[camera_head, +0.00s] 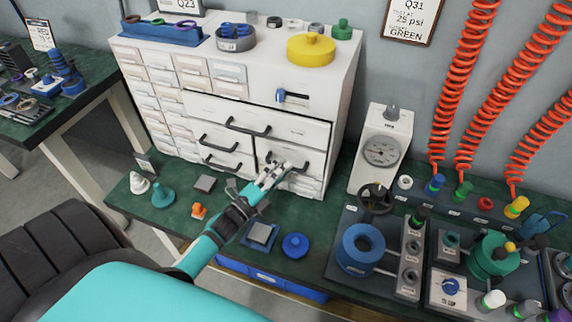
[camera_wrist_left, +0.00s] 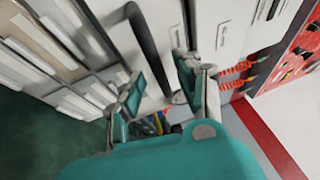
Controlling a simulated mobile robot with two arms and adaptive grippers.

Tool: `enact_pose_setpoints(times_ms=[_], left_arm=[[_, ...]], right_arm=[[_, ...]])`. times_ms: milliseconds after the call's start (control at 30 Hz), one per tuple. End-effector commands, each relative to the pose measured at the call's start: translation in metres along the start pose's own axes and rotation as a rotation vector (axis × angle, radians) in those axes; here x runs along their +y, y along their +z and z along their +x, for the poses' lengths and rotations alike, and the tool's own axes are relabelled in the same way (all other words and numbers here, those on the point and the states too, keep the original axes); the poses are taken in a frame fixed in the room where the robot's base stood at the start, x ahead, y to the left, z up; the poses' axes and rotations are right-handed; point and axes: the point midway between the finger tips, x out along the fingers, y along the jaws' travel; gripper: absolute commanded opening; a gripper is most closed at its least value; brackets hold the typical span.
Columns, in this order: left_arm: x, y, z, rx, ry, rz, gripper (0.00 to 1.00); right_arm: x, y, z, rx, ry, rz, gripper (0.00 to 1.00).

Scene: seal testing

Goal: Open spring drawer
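A white cabinet (camera_head: 345,75) stands on the green bench, with several drawers that have black bar handles. No label tells me which one is the spring drawer. My left gripper (camera_head: 272,174) is at the lower right drawer, by its black handle (camera_head: 297,165). In the left wrist view its fingers (camera_wrist_left: 160,88) are spread apart, and a black handle (camera_wrist_left: 148,45) runs down toward the gap between them. I cannot tell whether the fingers touch the handle. The drawers with bar handles look closed. My right gripper is not in view.
A blue round part (camera_head: 295,245) and a grey block on a blue base (camera_head: 260,236) lie close to my left arm. A white gauge box (camera_head: 380,150) stands right of the cabinet. A test rig with a blue ring (camera_head: 362,249) fills the bench at right.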

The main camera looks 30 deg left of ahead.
Motion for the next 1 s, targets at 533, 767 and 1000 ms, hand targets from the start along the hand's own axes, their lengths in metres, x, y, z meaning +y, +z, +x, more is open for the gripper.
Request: enact_pose_setpoints(times_ms=[533,767,1000], left_arm=[[0.000,0.000,0.020,0.000,0.000,0.000,0.31],[0.000,0.000,0.020,0.000,0.000,0.000,0.01],[0.001,0.000,0.020,0.000,0.001,0.000,0.00]], right_arm=[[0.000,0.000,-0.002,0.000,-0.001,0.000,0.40],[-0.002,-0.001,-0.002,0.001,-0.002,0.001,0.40],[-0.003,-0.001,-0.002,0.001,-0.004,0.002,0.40]])
